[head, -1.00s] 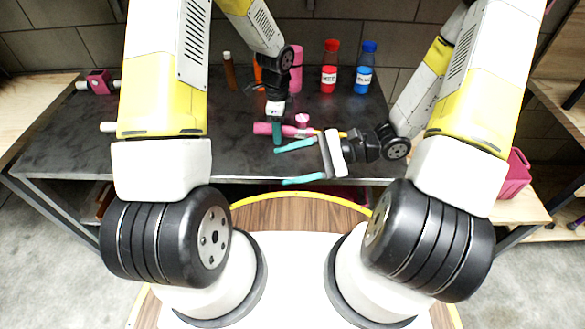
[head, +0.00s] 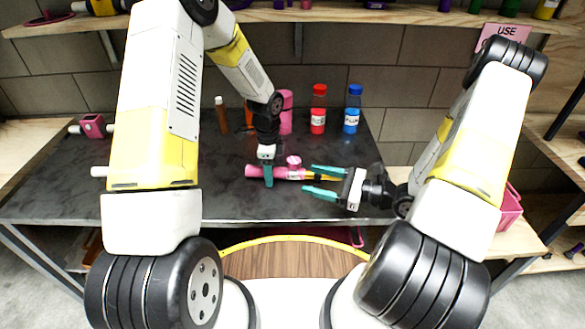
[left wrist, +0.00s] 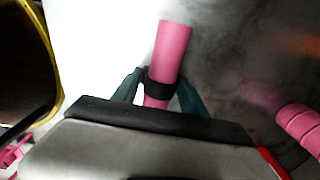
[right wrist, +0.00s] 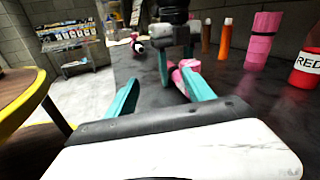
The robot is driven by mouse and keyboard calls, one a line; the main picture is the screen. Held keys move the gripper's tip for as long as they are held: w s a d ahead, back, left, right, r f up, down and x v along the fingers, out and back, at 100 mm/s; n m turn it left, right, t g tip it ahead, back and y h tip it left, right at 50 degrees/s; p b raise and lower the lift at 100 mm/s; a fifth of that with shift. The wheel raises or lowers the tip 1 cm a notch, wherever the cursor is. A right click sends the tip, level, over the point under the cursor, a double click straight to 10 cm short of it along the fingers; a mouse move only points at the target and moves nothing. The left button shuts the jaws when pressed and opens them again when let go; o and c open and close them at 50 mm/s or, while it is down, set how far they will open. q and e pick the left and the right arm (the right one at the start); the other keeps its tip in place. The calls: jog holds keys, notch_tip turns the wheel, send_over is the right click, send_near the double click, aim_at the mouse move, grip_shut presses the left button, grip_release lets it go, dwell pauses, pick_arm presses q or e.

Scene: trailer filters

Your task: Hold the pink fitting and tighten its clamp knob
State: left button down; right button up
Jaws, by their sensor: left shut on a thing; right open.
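The pink fitting (head: 252,171) lies crosswise above the dark bench top, with its small pink clamp knob (head: 293,161) on the upper side, toward its right end. My left gripper (head: 268,178) is shut around the fitting left of the knob. In the left wrist view its teal fingers (left wrist: 159,90) grip either side of the pink tube (left wrist: 172,45), by a dark band. My right gripper (head: 312,180) is open and empty, just right of the knob, its fingers pointing left. In the right wrist view a pink part of the fitting (right wrist: 176,76) shows between its teal fingers (right wrist: 158,90).
Red (head: 318,110) and blue (head: 352,110) bottles, a pink cylinder (head: 286,113) and a brown bottle (head: 221,115) stand at the back of the bench. Another pink fitting (head: 92,126) sits at the far left.

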aim_at(294, 160)
jog(key=w+d+m+t, duration=0.1)
jog(key=m, duration=0.1)
jog(key=w+d+f+m+t+h, duration=0.1)
jog(key=w+d+t, duration=0.1)
jog(key=shift+w+m, duration=0.15)
jog(key=shift+m, duration=0.25)
jog(key=x, duration=1)
jog(key=shift+w+a, duration=0.2)
jog(key=shift+a, duration=0.1)
grip_shut()
